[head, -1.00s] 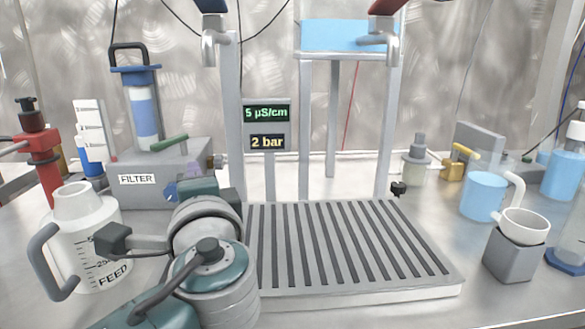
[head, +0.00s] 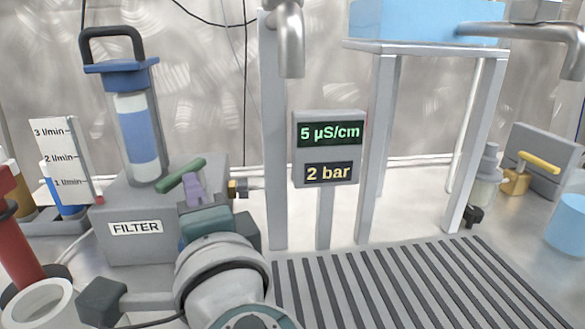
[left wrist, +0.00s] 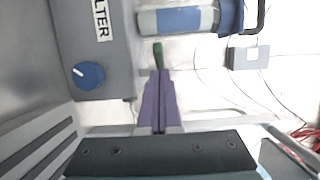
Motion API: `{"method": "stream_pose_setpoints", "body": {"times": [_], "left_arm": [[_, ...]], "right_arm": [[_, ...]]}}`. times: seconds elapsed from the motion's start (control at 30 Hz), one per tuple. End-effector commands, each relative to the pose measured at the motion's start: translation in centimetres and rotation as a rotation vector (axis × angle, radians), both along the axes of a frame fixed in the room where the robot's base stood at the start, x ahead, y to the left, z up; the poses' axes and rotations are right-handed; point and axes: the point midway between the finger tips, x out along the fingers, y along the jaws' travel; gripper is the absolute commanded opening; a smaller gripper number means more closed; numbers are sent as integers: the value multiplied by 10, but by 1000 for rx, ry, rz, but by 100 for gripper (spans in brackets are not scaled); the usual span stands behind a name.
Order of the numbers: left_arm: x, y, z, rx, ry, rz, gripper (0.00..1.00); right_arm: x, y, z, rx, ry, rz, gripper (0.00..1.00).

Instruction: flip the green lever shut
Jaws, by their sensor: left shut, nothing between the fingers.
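The green lever (head: 181,176) lies slanted across the top of the grey filter box (head: 150,245), its right end the higher in the head view. My left gripper (head: 191,181) has purple fingers. They are shut with nothing between them, and their tips are right at the lever's near side. In the left wrist view the green lever (left wrist: 158,54) shows just beyond the tips of my left gripper (left wrist: 158,73). I cannot tell whether they touch. The lever's mount is partly hidden by the fingers. My right gripper is not in view.
A blue-banded filter column (head: 138,130) stands on the box behind the lever. A brass fitting (head: 238,189) sticks out right of the fingers. A display panel (head: 328,150) and metal posts stand further right. A blue knob (left wrist: 88,75) sits on the box's face.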

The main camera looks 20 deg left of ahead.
Motion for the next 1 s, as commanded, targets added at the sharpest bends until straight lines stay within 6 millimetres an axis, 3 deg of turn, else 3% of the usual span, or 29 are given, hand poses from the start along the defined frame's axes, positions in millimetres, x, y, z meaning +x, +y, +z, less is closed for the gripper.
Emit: {"method": "stream_pose_setpoints", "body": {"times": [0.43,1.0], "left_arm": [[-3,-3,0,-1,-1,1,0],[-5,7,0,0,-1,0,0]], "right_arm": [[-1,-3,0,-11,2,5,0],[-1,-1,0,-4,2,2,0]]}}
